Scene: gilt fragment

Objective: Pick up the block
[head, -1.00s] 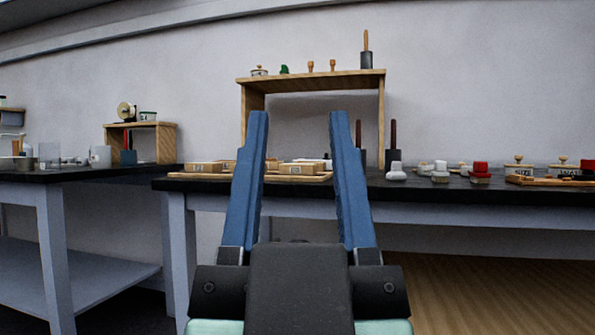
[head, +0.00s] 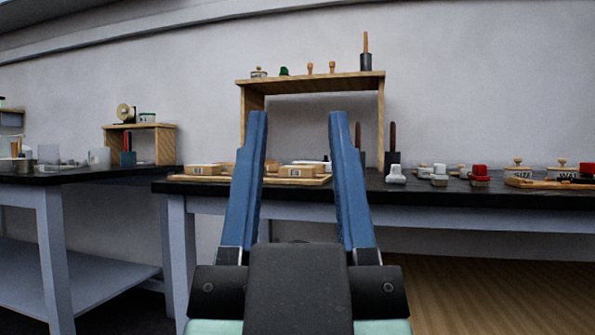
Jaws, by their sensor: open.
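My gripper (head: 298,120) is open and empty, its two blue fingers pointing up and away in the middle of the head view. Light wooden blocks, one on the left (head: 204,169) and one seen between the fingers (head: 297,171), lie on a wooden board (head: 190,179) on the dark bench top. Both seem to carry a small dark mark on the front. My fingers hide part of the board and whatever lies behind them. I cannot tell which block the task means. My gripper appears to touch nothing.
A wooden shelf (head: 310,78) stands on the bench (head: 430,190) with small items on top. A second bench (head: 60,178) on the left holds jars and a small shelf (head: 165,143).

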